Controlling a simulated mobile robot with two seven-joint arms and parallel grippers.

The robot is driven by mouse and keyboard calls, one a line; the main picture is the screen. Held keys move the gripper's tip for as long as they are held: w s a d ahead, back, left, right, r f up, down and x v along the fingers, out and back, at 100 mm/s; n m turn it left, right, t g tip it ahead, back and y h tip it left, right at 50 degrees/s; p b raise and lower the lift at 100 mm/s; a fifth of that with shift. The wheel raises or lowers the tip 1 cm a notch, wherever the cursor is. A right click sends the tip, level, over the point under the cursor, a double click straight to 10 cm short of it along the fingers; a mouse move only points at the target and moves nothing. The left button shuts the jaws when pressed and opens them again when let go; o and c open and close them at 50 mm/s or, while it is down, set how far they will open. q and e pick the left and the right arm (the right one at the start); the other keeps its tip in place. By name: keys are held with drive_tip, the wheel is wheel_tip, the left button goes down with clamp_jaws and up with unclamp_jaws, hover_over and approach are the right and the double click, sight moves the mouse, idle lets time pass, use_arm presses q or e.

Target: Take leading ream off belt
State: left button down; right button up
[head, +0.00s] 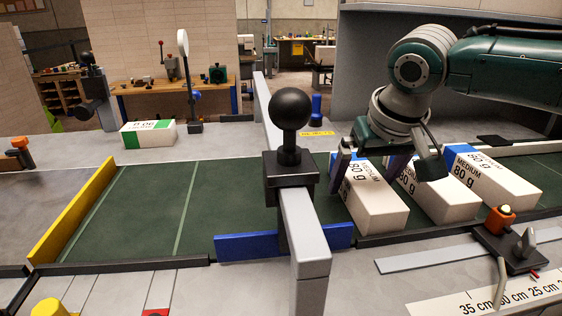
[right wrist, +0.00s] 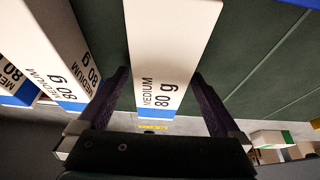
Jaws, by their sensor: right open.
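The leading ream (head: 376,208), white with a blue end and "MEDIUM 80 g" on it, lies on the green belt (head: 140,205) as the leftmost of the blue-ended reams. My right gripper (head: 369,170) is open at its blue, far end, one finger on each side. In the right wrist view the same ream (right wrist: 168,50) runs between the two spread fingers, with a gap visible on both sides. A second ream (head: 445,200) and a third ream (head: 495,183) lie to its right. My left gripper is not in view.
A grey post with a black ball (head: 290,108) stands left of the leading ream. A yellow board (head: 75,212) closes the belt's left end; a blue board (head: 246,246) edges its front. A green-ended ream (head: 148,134) lies behind. The belt's left stretch is clear.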

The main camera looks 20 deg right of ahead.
drive_tip(key=shift+c, duration=0.2)
clamp_jaws()
idle(0.5)
